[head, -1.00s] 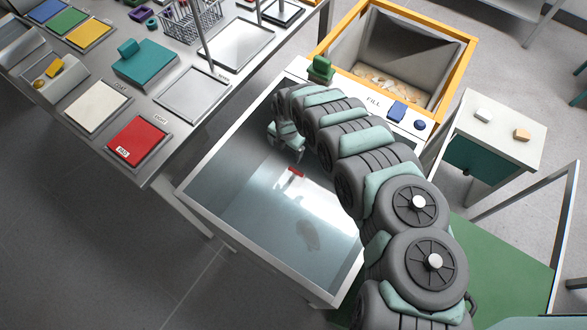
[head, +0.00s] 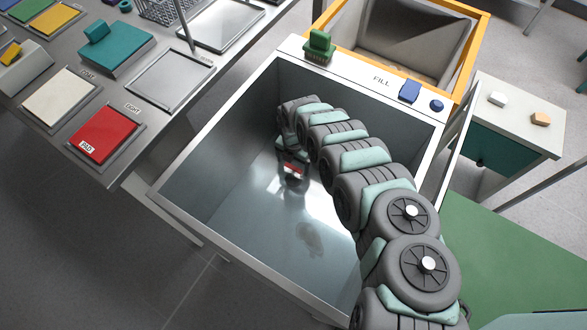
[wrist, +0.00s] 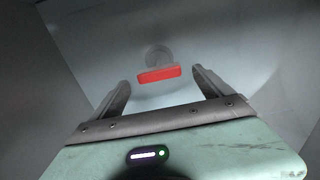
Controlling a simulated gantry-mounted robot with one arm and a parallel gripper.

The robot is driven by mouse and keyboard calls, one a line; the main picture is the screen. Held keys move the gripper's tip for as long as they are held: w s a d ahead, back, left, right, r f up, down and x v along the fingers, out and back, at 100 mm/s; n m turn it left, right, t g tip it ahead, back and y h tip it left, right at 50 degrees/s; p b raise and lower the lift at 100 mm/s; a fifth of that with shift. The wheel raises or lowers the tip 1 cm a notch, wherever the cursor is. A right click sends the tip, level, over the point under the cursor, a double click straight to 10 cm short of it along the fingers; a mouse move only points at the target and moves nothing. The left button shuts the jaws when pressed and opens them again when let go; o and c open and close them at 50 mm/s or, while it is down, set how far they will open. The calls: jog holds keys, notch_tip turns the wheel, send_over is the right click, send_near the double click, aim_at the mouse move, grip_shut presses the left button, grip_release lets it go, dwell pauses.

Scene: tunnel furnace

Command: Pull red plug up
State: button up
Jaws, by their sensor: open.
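The red plug (wrist: 159,74) shows in the wrist view as a red bar handle in front of a round grey base on the tank floor. In the head view the red plug (head: 292,169) is a small red patch, partly hidden by my gripper (head: 292,165). In the wrist view my gripper (wrist: 160,85) is open, with one finger on each side below the red bar. The bar lies just beyond the fingertips, between their lines. I see no contact.
The deep grey tank (head: 215,215) surrounds my gripper with its walls. On its rim sit a green block-like part (head: 319,45), a blue block (head: 409,91) and a blue knob (head: 436,105). A metal table (head: 140,120) stands to the left.

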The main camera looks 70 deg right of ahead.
aim_at(293, 174)
jog(key=shift+f+b, duration=0.45)
jog(key=shift+f, duration=0.85)
jog(key=shift+r, duration=0.1)
grip_shut()
